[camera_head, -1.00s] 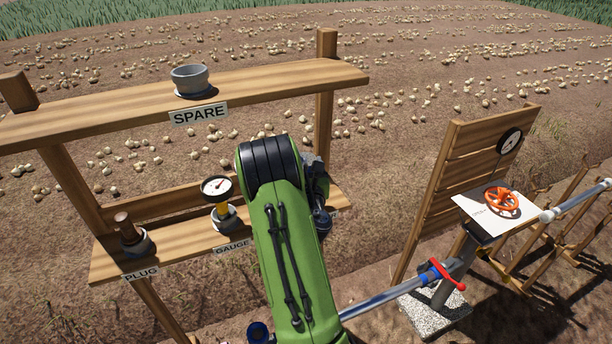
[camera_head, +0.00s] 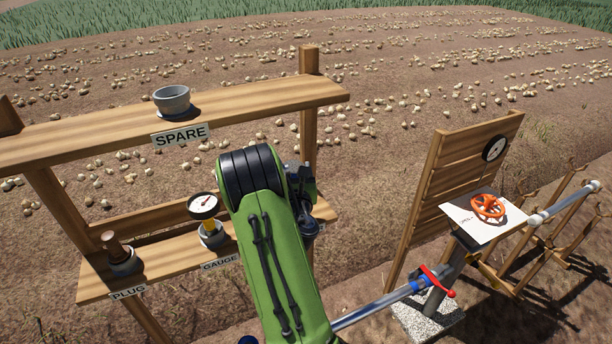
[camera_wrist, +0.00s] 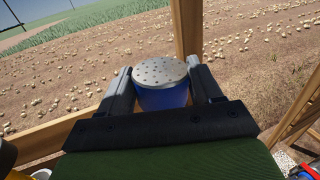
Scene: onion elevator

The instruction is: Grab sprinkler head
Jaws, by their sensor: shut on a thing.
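The sprinkler head (camera_wrist: 160,84) shows in the wrist view as a blue body with a grey, perforated round top. It is upright between the two fingers of my gripper (camera_wrist: 162,90), which is shut on it. In the head view my green and black arm hides most of the gripper and the sprinkler head. The gripper is at the right end of the lower shelf (camera_head: 152,262). I cannot tell whether the head touches the shelf.
A gauge (camera_head: 205,208) and a plug (camera_head: 118,250) stand on the lower shelf left of my arm. A grey spare cup (camera_head: 172,100) sits on the upper shelf. A pipe with a red-handled valve (camera_head: 436,282), an orange handwheel (camera_head: 488,206) and a wooden board (camera_head: 450,180) are on the right.

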